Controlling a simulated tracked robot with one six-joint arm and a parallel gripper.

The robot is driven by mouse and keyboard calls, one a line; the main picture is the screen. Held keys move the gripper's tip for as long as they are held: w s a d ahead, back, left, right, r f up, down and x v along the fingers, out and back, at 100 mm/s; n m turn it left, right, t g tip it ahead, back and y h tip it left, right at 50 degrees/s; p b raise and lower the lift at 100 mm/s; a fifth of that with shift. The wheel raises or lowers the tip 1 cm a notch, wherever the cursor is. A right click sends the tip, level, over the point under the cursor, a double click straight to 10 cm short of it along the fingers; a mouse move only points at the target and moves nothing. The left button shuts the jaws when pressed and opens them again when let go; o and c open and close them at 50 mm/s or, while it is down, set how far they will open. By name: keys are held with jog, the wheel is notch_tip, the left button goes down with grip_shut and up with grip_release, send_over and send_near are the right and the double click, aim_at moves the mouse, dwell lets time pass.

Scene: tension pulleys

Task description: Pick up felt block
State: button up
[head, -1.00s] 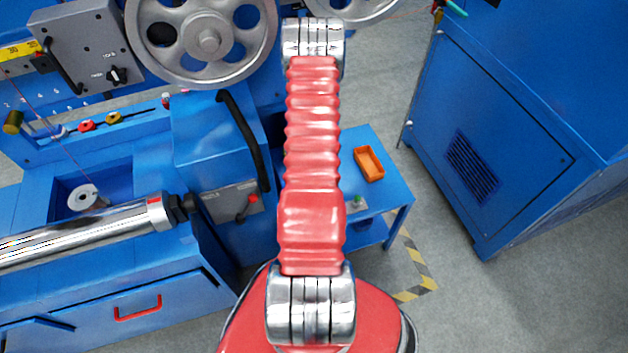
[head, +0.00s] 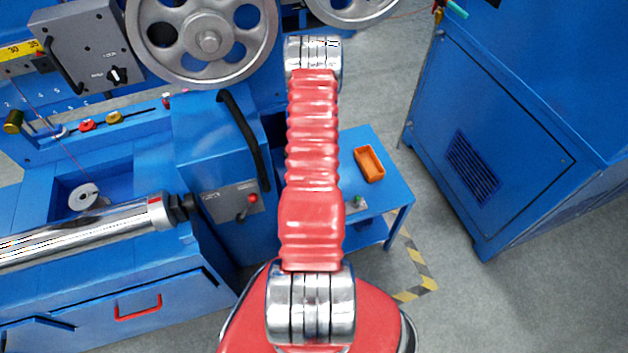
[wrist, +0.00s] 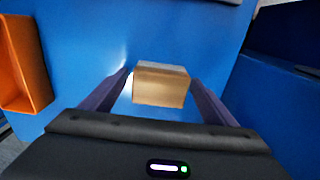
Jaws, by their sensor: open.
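The felt block (wrist: 160,85) is a tan, box-shaped piece in the wrist view. It lies on a blue surface (wrist: 90,45). My gripper (wrist: 160,92) is open in the wrist view, with one dark finger on each side of the block. A gap shows between each finger and the block, and I cannot tell how far the fingertips reach down beside it. In the head view my red arm hides the gripper and the block.
An orange tray (head: 369,164) sits on the small blue table (head: 393,196); an orange tray also shows at left in the wrist view (wrist: 22,65). The blue machine (head: 215,140) stands at left, a blue cabinet (head: 520,120) at right. Grey floor lies between.

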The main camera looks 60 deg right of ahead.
dwell(0.4)
jog(key=c, duration=1.1)
jog(key=shift+r, duration=0.15)
jog(key=shift+c, duration=0.2)
jog(key=shift+r, duration=4.9)
